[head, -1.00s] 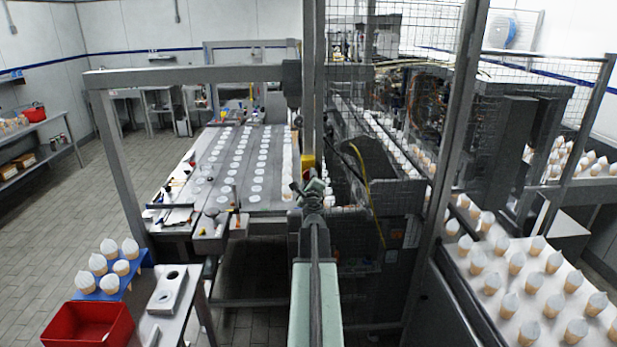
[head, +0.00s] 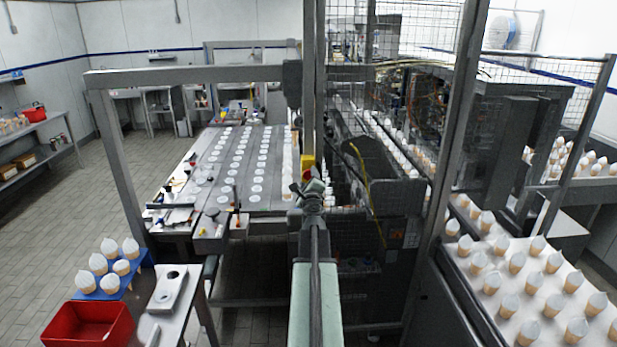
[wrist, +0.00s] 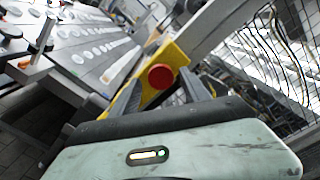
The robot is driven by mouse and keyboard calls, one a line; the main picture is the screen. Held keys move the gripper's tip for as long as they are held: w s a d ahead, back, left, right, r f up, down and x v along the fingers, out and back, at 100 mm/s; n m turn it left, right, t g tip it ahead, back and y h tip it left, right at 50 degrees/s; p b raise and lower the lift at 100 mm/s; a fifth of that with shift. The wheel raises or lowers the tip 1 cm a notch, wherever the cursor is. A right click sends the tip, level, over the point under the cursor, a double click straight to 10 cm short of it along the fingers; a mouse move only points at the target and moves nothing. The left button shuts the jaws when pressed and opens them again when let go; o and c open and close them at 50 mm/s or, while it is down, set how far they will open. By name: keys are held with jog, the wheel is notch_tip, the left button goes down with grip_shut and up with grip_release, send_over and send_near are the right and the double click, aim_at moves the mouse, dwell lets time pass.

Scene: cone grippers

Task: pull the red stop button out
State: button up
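The red stop button (wrist: 160,76) is a round red knob on a yellow box (wrist: 172,54), seen in the wrist view. In the head view the yellow box (head: 308,160) is on the grey post, and a little of the red button (head: 309,174) shows above my gripper (head: 309,188). In the wrist view my gripper (wrist: 160,84) has its two dark fingers apart, one on each side of the button. The button lies in the gap between them. I cannot tell whether either finger touches it.
A mesh guard (head: 395,30) and machine frame stand just right of the post. A table with rows of white discs (head: 228,165) lies to the left. A red crate (head: 88,325), a blue cone stand (head: 140,262) and a tray of cones (head: 520,290) are nearer.

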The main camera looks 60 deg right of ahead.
dwell(0.4)
jog(key=v, duration=0.7)
dwell(0.3)
dwell(0.3)
